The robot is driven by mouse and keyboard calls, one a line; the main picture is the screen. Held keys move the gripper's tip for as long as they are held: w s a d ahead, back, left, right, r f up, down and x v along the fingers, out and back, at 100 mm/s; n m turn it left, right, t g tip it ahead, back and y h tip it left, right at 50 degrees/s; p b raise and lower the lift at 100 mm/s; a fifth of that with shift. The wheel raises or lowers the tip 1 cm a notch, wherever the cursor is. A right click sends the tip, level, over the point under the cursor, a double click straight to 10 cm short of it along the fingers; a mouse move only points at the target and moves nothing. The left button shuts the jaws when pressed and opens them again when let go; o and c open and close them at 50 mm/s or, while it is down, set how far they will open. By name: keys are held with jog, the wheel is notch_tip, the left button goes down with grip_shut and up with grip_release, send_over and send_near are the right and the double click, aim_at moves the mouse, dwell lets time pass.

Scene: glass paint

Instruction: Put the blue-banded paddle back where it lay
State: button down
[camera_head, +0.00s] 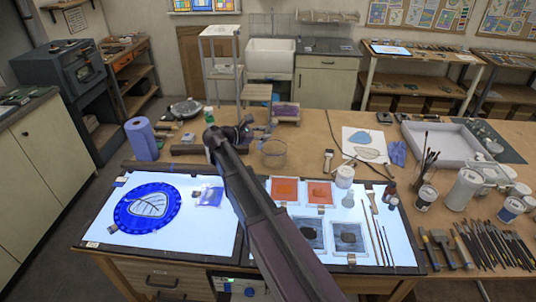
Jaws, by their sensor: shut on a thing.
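My dark arm reaches from the bottom middle up over the light table. My gripper (243,133) is at its far end, small and dark, over the wooden bench behind the light table. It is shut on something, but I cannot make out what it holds. I cannot pick out a blue band on any paddle. Flat-bladed tools with dark handles (440,247) lie at the right on the bench, left of a row of slim tools (485,244). My arm hides part of the light table's middle.
The lit table (100,225) bears a blue round piece with a leaf (148,208), orange panes (284,190) and dark panes (350,236). A blue roll (141,139), a glass bowl (273,154), white jars (465,189) and a grey tray (440,155) stand on the wooden bench.

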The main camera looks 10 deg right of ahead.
jog(key=shift+r+p, duration=0.15)
jog(key=shift+p, duration=0.2)
jog(key=shift+r+m+g+y+p, duration=0.2)
jog(key=shift+m+g+y+p, duration=0.5)
jog(key=shift+p, duration=0.5)
jog(key=m+g+y+p, duration=0.1)
jog(key=y+p, duration=0.1)
jog(key=p, duration=0.2)
jog(key=shift+f+y, duration=0.1)
jog(key=shift+y, duration=0.3)
jog(key=shift+f+m+y, duration=0.2)
jog(key=shift+m+y, duration=0.1)
jog(key=shift+m, duration=0.1)
jog(key=shift+p, duration=0.35)
